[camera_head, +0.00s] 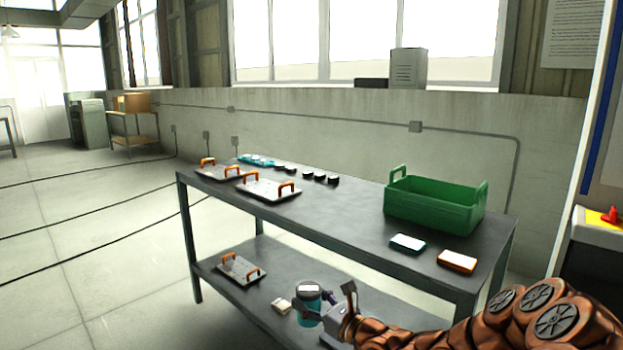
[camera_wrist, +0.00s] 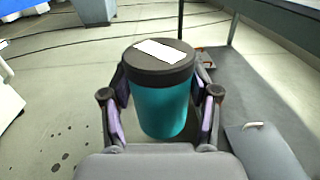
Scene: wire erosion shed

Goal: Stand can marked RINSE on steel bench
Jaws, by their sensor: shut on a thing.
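A teal can with a dark lid and a white label on top (camera_head: 308,289) is held in my gripper (camera_head: 322,306). In the wrist view the can (camera_wrist: 162,95) stands upright between the two fingers of my gripper (camera_wrist: 160,115), which are shut on it from both sides. The label's writing is too small to read. The can is in front of the dark steel bench (camera_head: 345,230), near its lower shelf in the picture and below the bench top. I cannot tell whether it touches anything underneath.
On the bench top stand a green crate (camera_head: 432,218), a teal-edged block (camera_head: 407,243), an orange-edged block (camera_head: 457,261), plates with orange handles (camera_head: 268,190) and several small dark pieces (camera_head: 307,175). The lower shelf holds another handled plate (camera_head: 241,268). The front middle of the top is clear.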

